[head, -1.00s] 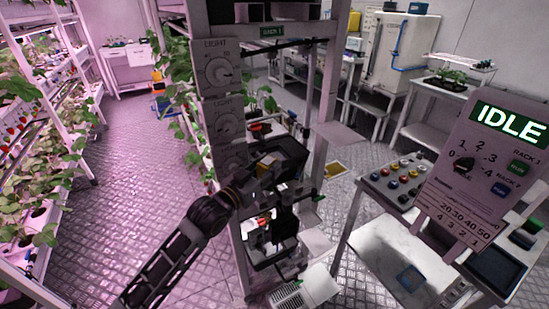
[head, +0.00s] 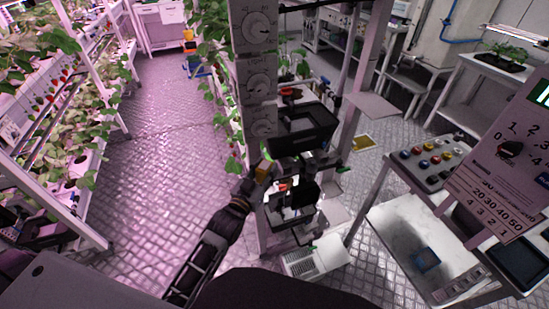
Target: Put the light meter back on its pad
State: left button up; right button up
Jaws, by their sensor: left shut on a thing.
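My left gripper (head: 296,172) is in front of the rack, beside the black trays. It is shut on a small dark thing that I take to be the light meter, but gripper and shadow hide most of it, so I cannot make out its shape. A small blue square (head: 427,258) lies on the white table at the lower right; I cannot tell whether it is the light meter's pad. My right gripper is not in view.
The rack's grey dial panel (head: 258,85) stands just behind my left arm. A black tray (head: 302,128) sits on the rack. A control box (head: 433,160) with coloured buttons and a large dial board (head: 510,165) stand at the right. Patterned floor is clear at left.

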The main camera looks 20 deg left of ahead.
pick_arm(q)
jog(key=s+a+f+n+y, duration=0.2)
jog(key=s+a+f+y, duration=0.1)
jog(key=f, duration=0.4)
jog(key=shift+s+a+f, duration=0.2)
jog(key=shift+s+a, duration=0.2)
jog(key=shift+s, duration=0.1)
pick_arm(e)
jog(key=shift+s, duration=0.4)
pick_arm(q)
jog(key=shift+f, duration=0.15)
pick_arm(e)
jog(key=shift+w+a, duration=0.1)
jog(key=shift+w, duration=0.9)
pick_arm(q)
jog(key=shift+a, duration=0.1)
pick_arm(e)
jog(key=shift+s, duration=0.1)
pick_arm(q)
jog(key=shift+f, duration=0.2)
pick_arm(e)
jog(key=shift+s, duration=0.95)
